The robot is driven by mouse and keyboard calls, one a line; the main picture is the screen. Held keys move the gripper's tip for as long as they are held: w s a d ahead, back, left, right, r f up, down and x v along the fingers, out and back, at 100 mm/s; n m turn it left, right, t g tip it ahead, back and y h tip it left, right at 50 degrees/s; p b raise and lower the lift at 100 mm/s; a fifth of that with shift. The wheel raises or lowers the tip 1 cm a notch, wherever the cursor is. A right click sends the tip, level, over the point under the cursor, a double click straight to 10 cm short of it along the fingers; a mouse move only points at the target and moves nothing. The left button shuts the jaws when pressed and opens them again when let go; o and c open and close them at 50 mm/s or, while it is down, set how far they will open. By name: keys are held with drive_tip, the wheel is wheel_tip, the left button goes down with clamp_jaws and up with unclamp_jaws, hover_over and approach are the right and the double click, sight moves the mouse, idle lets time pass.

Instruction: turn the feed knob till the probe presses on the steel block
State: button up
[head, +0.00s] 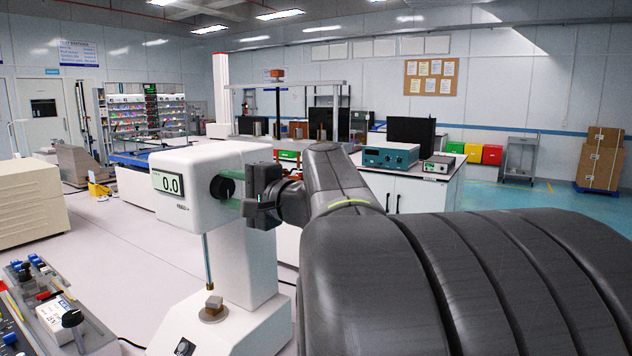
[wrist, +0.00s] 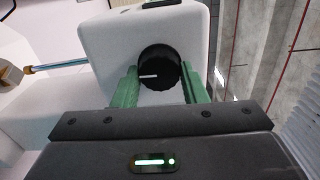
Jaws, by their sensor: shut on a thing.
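The white insertion tester (head: 190,165) stands at centre left, its display (head: 167,184) reading 0.0. The black feed knob (head: 222,187) is on its side facing my arm. In the wrist view the knob (wrist: 160,68) has a white mark pointing left. My gripper (head: 230,203) has green fingers, one on each side of the knob, shut on it; they also show in the wrist view (wrist: 160,78). The thin probe (head: 207,262) hangs down above the small steel block (head: 213,303) on the base. The probe tip is very close to the block; I cannot tell whether they touch.
A control panel (head: 60,318) with knobs and switches is at the lower left. A white bench (head: 410,185) with instruments stands behind my arm. My arm covers much of the lower right.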

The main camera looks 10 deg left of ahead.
drive_tip(key=m+p, duration=0.2)
drive_tip(key=m, duration=0.3)
drive_tip(key=shift+p, duration=0.3)
drive_tip(key=shift+f+m+p, duration=0.1)
drive_tip(key=shift+m+p, duration=0.45)
drive_tip(key=shift+m, duration=0.55)
drive_tip(key=o, duration=1)
drive_tip(key=b+v, duration=0.2)
drive_tip(key=v, duration=1.1)
drive_tip(key=shift+s+d, duration=0.15)
drive_tip(key=shift+d, duration=0.2)
